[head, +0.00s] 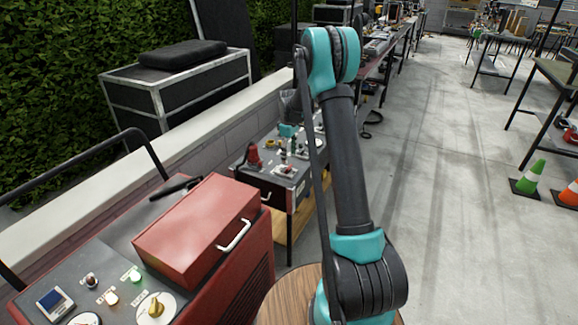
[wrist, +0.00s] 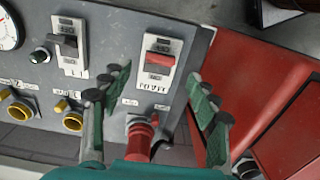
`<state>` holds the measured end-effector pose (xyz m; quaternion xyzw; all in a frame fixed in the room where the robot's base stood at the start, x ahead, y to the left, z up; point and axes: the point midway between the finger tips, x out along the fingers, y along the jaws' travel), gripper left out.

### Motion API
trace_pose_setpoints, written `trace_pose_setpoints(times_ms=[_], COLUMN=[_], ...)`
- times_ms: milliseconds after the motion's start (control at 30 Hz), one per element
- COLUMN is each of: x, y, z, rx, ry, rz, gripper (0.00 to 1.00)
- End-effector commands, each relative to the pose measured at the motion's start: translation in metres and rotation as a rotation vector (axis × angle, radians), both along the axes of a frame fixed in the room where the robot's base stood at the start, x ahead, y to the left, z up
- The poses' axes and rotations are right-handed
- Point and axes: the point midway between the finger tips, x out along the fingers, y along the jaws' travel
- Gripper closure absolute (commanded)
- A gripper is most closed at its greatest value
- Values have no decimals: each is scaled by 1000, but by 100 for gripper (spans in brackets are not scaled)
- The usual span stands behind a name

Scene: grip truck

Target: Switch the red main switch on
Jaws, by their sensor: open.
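The red main switch (wrist: 160,59) sits in a pale plate marked POWER on a grey panel (wrist: 115,50) in the wrist view. Its red lever lies across the middle of the plate; I cannot tell whether it is on or off. My gripper (wrist: 158,77) is open and empty, with one teal-and-black finger on each side of the switch's lower part in the picture. I cannot tell how far above the panel the fingertips are. In the head view the switch cannot be made out.
A black switch (wrist: 66,42) is left of the red one. A red fitting (wrist: 139,135) stands below, between the fingers. Brass-ringed sockets (wrist: 72,121) are lower left. Red bodywork (wrist: 250,80) borders the right. In the head view, a red box (head: 195,225) stands left of my arm.

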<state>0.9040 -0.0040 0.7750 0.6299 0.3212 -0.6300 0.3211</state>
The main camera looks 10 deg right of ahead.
Motion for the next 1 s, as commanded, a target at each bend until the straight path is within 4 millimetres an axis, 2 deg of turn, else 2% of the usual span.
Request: trace_pose_setpoints(times_ms=[100,300,500,767,1000], x=[0,0,0,0,0], y=[0,0,0,0,0], z=[-23,-50,-60,-61,-61], rx=[0,0,0,0,0], ry=[0,0,0,0,0], rz=[0,0,0,0,0], gripper=[40,40,40,40,69])
